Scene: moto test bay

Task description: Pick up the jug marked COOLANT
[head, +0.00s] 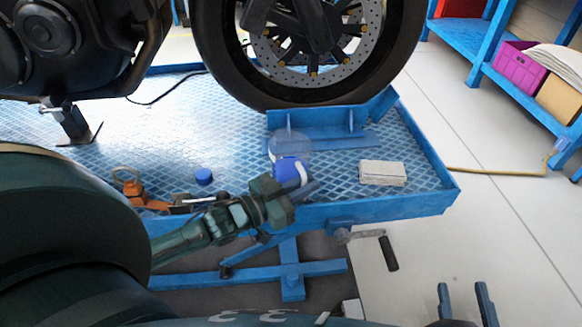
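A small jug (287,168) with a clear upper part, a blue lower part and a white handle-like piece stands on the blue lift platform (421,204), near its front edge. No marking on it can be read, so I cannot tell whether it says COOLANT. My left gripper (308,190) is in front of the jug and covers its lower part. I cannot tell whether its fingers touch the jug or how far apart they are. My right gripper (465,298) is at the bottom right, over the floor, with its two fingers apart and nothing between them.
A motorcycle wheel (222,50) stands behind the jug in a blue wheel chock (315,118). A blue cap (203,175) and an orange tool (130,186) lie left of the jug, a pale folded stack (382,173) right. A crank handle (389,254) sticks out in front.

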